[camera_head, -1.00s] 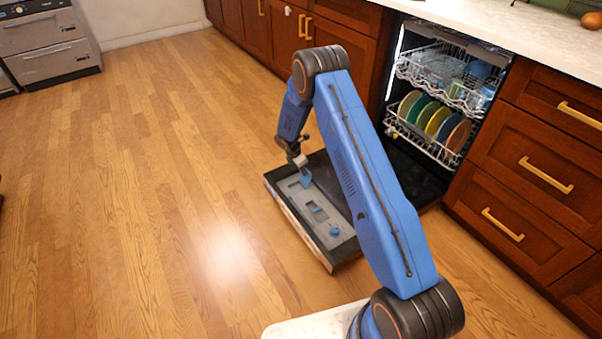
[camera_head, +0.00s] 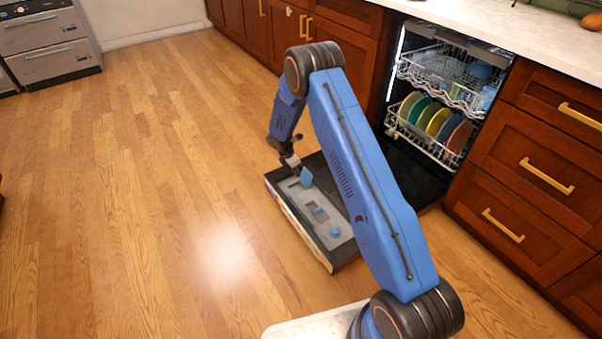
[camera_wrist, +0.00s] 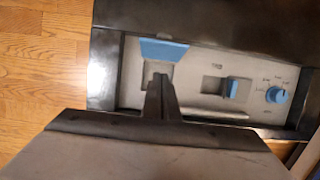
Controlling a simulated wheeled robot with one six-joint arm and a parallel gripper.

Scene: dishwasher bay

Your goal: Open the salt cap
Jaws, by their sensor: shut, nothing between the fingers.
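A blue flap that looks like the salt cap (camera_wrist: 163,49) stands tilted up at one end of the grey panel (camera_wrist: 195,90), above a square recess. It also shows in the head view (camera_head: 306,176). My gripper (camera_wrist: 160,84) is shut and empty, with its fingertips over the recess just below the flap in the wrist view. In the head view my gripper (camera_head: 293,162) is beside the flap. I cannot tell whether they touch.
The panel lies in the lowered dishwasher door (camera_head: 345,263). A small blue slider (camera_wrist: 230,88) and a round blue knob (camera_wrist: 276,95) sit farther along the panel. Racks with plates (camera_head: 432,118) stand behind the door. The floor left of the door is clear.

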